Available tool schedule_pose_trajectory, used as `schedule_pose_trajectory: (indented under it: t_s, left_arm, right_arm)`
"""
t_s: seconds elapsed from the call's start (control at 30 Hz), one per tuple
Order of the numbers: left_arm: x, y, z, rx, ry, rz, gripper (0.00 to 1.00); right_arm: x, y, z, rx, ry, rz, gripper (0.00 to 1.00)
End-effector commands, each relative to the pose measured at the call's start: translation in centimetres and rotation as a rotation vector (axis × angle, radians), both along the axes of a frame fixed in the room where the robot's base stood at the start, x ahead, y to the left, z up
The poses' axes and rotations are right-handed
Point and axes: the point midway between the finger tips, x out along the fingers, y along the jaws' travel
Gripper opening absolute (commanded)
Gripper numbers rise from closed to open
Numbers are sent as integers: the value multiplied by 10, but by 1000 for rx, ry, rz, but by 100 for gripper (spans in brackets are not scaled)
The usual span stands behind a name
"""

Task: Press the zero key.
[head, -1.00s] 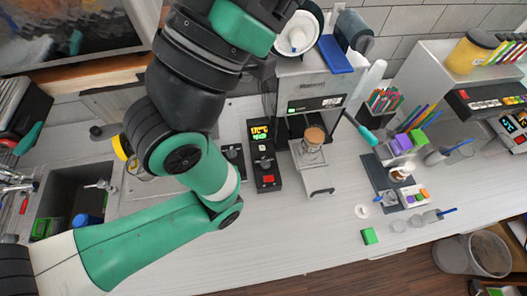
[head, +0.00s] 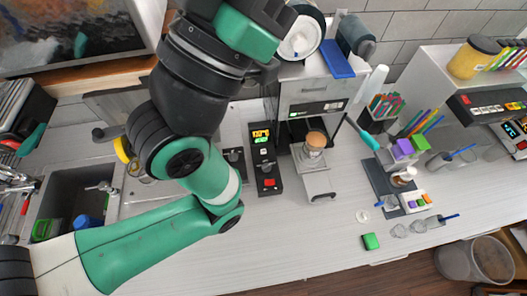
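A slim black control unit (head: 278,172) stands upright in the picture, just left of the cup sealer. Its lit display (head: 261,133) shows yellow digits above green ones. Below the display are a small pale key (head: 263,152), a dark round part and a red key (head: 269,182). The key labels are too small to read, so I cannot tell which is the zero key. A green and black arm of mine crosses the left half, its green elbow left of the control unit. Neither gripper shows in the head view, and no contact with the keys is visible.
The cup sealer (head: 312,95) stands behind, with a lidded cup (head: 315,142) on its tray. A rack with coloured blocks (head: 403,148) and a green block (head: 371,242) lie to the right. A sink (head: 70,195) is at left. The front counter is mostly clear.

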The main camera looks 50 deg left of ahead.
Motion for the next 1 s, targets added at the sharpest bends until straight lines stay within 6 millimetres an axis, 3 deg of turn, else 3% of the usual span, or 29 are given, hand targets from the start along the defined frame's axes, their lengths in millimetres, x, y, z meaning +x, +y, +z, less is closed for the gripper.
schedule_pose_trajectory:
  t_s: [0.03, 0.1, 0.13, 1.0]
  left_arm:
    - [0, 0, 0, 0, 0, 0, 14]
    - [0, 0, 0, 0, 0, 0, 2]
    - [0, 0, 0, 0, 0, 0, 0]
    - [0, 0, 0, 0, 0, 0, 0]
  right_arm:
    - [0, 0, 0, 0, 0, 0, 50]
    - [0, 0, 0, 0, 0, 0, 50]
    - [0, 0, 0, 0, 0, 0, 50]
    - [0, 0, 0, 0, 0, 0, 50]
